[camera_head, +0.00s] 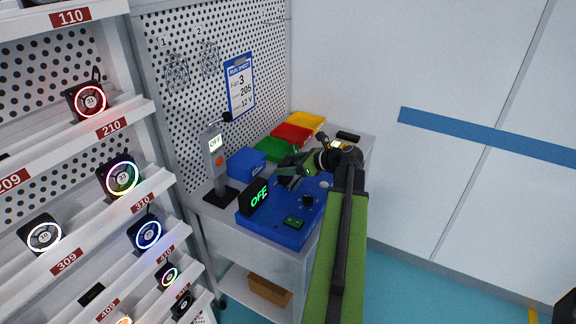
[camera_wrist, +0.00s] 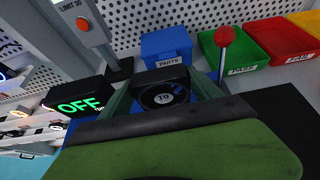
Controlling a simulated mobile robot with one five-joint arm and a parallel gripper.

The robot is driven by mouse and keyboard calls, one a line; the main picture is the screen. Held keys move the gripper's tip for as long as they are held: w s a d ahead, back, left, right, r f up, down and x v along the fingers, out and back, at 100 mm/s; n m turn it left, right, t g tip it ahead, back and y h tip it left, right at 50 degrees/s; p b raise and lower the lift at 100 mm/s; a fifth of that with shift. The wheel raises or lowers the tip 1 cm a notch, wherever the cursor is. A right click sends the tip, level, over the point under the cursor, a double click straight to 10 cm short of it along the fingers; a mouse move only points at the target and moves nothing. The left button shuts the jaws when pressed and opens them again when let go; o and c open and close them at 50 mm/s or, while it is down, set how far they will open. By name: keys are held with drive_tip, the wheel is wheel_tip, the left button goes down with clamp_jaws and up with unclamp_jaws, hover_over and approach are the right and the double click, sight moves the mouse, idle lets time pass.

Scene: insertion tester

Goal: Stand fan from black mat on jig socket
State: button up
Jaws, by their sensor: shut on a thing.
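My gripper (camera_head: 287,174) is over the back part of the blue jig (camera_head: 273,230) on the bench. In the wrist view, a black fan (camera_wrist: 163,95) with a round numbered hub sits between the two green fingers of my gripper (camera_wrist: 163,88), and they are shut on it. The fan's face is turned toward the wrist camera. The jig has a black box display reading OFF in green (camera_head: 259,197). The socket cannot be made out; my gripper and arm cover part of the jig. A dark flat area (camera_wrist: 285,105) at the right of the wrist view may be the black mat.
Blue (camera_head: 246,162), green (camera_head: 276,149), red (camera_head: 291,134) and yellow (camera_head: 306,122) bins line the pegboard. A red-topped post (camera_wrist: 225,37) rises near the fan. Shelves with lit fans are left.

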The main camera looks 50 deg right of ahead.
drive_tip(key=shift+f, duration=0.1)
drive_tip(key=shift+f+b, duration=0.4)
drive_tip(key=shift+b, duration=0.15)
drive_tip(key=o, duration=1)
drive_tip(key=shift+o, duration=0.2)
drive_tip(key=p+v, duration=0.7)
drive_tip(key=v, duration=1)
drive_tip(key=shift+s+p, duration=0.25)
drive_tip(key=shift+p, duration=0.1)
drive_tip(key=shift+d, duration=0.1)
